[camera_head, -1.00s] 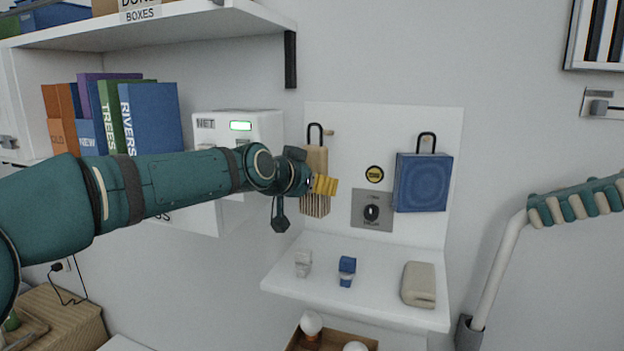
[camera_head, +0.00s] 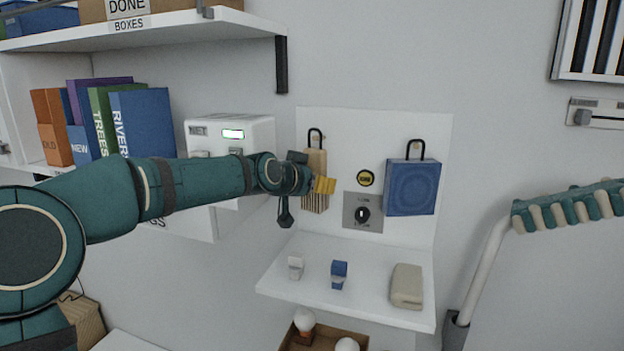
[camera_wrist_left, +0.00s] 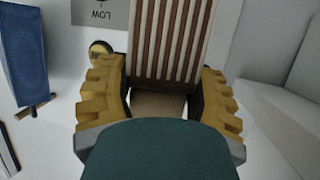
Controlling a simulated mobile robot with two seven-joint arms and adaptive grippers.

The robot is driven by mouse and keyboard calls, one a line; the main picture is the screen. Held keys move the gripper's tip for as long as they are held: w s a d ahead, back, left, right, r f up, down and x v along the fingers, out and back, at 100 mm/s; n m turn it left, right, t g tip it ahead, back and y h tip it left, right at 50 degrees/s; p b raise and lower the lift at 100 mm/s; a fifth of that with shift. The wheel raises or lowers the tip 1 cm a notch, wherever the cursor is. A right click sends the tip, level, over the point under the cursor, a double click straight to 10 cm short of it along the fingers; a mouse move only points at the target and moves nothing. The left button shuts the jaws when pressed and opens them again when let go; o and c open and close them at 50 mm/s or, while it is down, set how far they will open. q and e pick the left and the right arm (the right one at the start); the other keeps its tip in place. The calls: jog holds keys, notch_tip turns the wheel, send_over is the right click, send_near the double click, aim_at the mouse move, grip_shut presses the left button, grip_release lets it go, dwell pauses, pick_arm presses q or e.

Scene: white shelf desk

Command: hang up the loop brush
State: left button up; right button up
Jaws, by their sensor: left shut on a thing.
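The loop brush (camera_head: 317,165) has a pale wooden body, striped bristles and a black loop (camera_head: 316,134) at its top. It is upright in front of the white back panel (camera_head: 385,125). My left gripper (camera_head: 324,185), with yellow fingers, is shut on it. In the wrist view the striped brush (camera_wrist_left: 172,45) stands between both yellow fingers (camera_wrist_left: 160,100). The wooden peg is no longer clear behind the loop; I cannot tell whether the loop is around it. My right gripper is not in view.
A blue block (camera_head: 412,188) with a black loop hangs on the panel to the right. A dial plate (camera_head: 350,218) is between. The shelf below (camera_head: 350,305) holds small items and a beige block (camera_head: 407,286). A white box (camera_head: 255,130) is close left.

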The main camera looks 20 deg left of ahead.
pick_arm(q)
jog(key=shift+w+p, duration=0.6)
jog(key=shift+w, duration=0.15)
jog(key=shift+w+f+b, duration=0.4)
jog(key=shift+w+f, duration=0.15)
jog(key=shift+w, duration=0.15)
jog(key=o, duration=1.3)
